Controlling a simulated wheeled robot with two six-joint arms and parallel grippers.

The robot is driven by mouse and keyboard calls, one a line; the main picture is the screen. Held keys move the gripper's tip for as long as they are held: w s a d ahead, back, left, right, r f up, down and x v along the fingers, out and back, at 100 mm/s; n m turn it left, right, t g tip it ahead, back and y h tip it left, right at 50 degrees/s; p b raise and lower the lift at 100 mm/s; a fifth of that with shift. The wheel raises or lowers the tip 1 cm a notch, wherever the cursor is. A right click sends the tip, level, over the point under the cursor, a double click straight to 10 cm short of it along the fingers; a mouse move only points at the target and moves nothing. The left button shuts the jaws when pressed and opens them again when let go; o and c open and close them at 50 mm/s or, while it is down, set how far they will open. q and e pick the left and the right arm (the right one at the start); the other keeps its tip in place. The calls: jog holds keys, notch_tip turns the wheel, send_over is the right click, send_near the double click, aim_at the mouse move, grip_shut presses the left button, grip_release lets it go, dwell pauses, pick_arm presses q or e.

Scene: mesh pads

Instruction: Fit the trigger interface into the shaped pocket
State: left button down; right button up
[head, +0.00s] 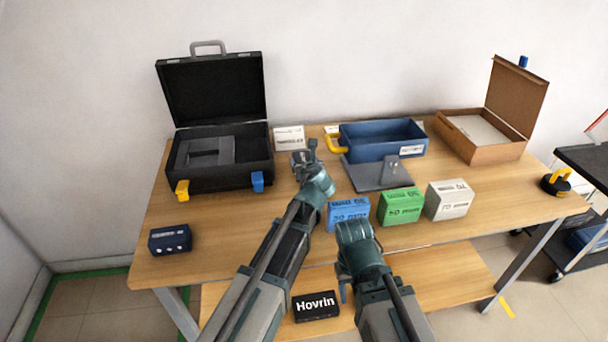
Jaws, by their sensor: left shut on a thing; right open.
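An open black case (264,171) stands at the left of the table, with its lid (212,90) raised. Grey foam inside it has a dark shaped pocket (204,158) that looks empty. My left gripper (305,160) is just right of the case, above the table. It is shut on a small grey piece (298,158), which looks like the trigger interface; the fingers partly hide it. My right gripper (343,285) is open near the table's front edge, partly hidden by its own wrist.
A blue bin (385,143), a grey plate stand (375,174) and an open cardboard box (480,145) stand to the right. Blue (348,212), green (401,206) and white (449,200) boxes line the front. A dark blue box (170,239) sits front left. Table between is clear.

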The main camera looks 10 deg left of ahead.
pick_arm(q)
jog(key=shift+f+b, duration=1.7)
jog(key=shift+f, duration=0.1)
jog(key=shift+f, duration=0.2)
grip_release()
jog(key=shift+r, duration=0.1)
jog(key=shift+r, duration=0.1)
